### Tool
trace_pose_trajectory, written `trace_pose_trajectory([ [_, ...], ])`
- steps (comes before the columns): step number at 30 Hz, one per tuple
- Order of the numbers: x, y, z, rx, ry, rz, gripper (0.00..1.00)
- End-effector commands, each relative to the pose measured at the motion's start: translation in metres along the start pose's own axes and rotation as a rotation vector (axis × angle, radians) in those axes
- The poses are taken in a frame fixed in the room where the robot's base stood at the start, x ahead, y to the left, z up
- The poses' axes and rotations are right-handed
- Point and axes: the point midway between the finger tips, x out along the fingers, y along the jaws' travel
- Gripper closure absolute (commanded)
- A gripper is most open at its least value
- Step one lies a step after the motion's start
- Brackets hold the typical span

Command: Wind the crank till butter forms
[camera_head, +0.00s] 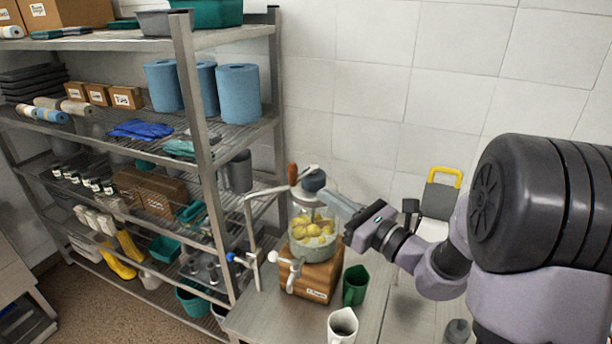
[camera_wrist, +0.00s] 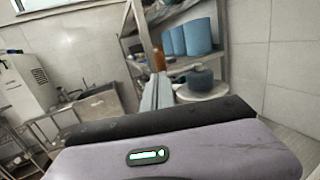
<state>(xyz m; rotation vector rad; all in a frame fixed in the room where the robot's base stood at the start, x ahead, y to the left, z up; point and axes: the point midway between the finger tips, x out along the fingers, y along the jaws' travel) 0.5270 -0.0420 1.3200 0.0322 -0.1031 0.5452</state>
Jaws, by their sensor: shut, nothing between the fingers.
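A butter churn's glass jar (camera_head: 312,246) sits on a wooden base (camera_head: 318,275). Several yellow lumps (camera_head: 314,230) lie in pale liquid inside it. A metal crank with an upright brown handle (camera_head: 292,174) rises above the lid, beside a dark round hub (camera_head: 314,181). My gripper (camera_head: 326,194) is shut and empty, its pale fingers at lid height, right of the hub in the head view. In the wrist view my fingers (camera_wrist: 157,92) point toward the brown handle (camera_wrist: 160,58), with the hub (camera_wrist: 200,77) to their right. Contact with the crank cannot be told.
A green cup (camera_head: 355,286) and a white jug (camera_head: 342,325) stand on the table (camera_head: 257,318) near the base. A blue-handled clamp (camera_head: 238,259) is at the left. A loaded metal shelf (camera_head: 192,130) stands close on the left. A yellow-handled object (camera_head: 440,198) is behind my arm.

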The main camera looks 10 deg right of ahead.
Motion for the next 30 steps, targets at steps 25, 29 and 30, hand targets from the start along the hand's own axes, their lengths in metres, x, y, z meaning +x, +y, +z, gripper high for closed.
trace_pose_trajectory([
  [25, 0.075, 0.0, 0.001, -0.003, 0.0, -0.001, 1.0],
  [29, 0.076, 0.003, 0.001, -0.003, 0.0, -0.002, 1.0],
  [30, 0.077, 0.004, 0.001, -0.003, 0.0, -0.003, 1.0],
])
